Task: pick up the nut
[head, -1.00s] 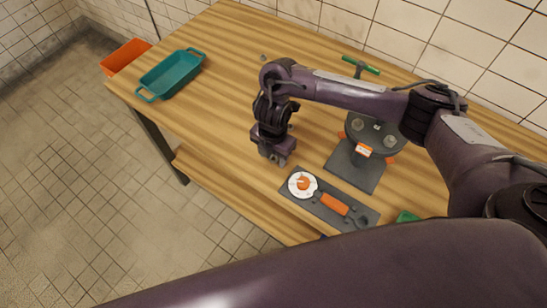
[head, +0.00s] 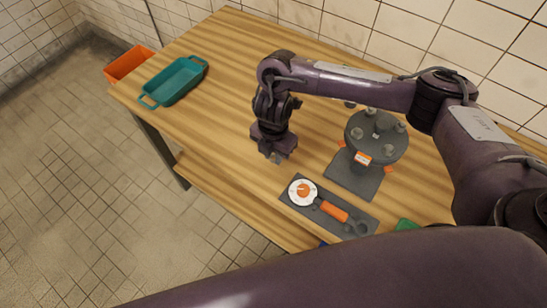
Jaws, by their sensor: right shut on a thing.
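My right gripper (head: 277,158) points down over the front part of the wooden table, left of the pump-like fixture and just behind the dark tool mat. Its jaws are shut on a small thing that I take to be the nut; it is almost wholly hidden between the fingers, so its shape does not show. I cannot tell for sure how high the fingertips are above the wood. My left gripper is out of the picture.
A grey round fixture (head: 376,138) stands on a dark plate right of the gripper. The tool mat (head: 285,194) holds a white dish (head: 304,200) and an orange-handled wrench (head: 334,211). A teal tray (head: 172,82) and an orange bin (head: 125,63) are left. The wood between is clear.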

